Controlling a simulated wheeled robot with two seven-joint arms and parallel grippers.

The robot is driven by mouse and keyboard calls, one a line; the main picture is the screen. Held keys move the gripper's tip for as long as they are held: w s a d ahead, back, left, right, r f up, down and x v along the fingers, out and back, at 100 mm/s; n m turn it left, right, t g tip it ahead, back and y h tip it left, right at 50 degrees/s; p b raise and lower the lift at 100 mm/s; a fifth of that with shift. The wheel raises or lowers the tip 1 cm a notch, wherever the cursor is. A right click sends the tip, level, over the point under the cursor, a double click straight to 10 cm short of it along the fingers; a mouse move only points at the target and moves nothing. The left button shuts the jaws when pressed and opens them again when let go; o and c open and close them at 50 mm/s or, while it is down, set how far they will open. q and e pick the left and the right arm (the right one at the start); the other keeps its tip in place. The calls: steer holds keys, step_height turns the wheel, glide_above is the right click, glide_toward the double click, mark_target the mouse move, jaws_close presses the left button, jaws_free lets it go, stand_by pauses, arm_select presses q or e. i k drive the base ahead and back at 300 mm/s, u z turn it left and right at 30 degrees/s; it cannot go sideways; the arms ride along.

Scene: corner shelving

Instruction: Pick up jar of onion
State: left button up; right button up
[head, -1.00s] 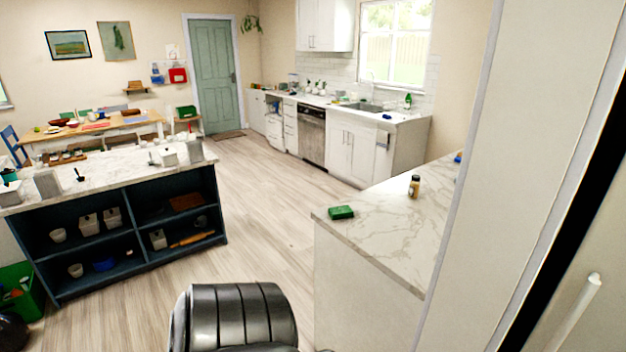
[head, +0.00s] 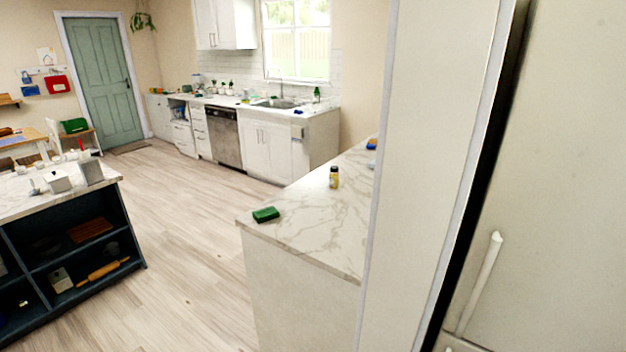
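A small jar (head: 334,178) with a dark lid and a yellowish label stands upright on the marble counter (head: 318,235) in the middle of the head view. I cannot read its label, so I cannot tell whether it holds onion. A green box-like item (head: 266,215) lies on the same counter, nearer its left corner. Neither of my grippers shows in the head view.
A tall white panel (head: 425,150) and a fridge-like door with a handle (head: 487,275) block the right side. A dark blue island (head: 75,255) stands at left. Wooden floor (head: 195,225) is free between island and counter. A sink counter (head: 250,103) runs behind.

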mark_target(334, 183)
steer(key=u, duration=1.45)
steer(key=i, duration=3.25)
steer(key=z, duration=4.15)
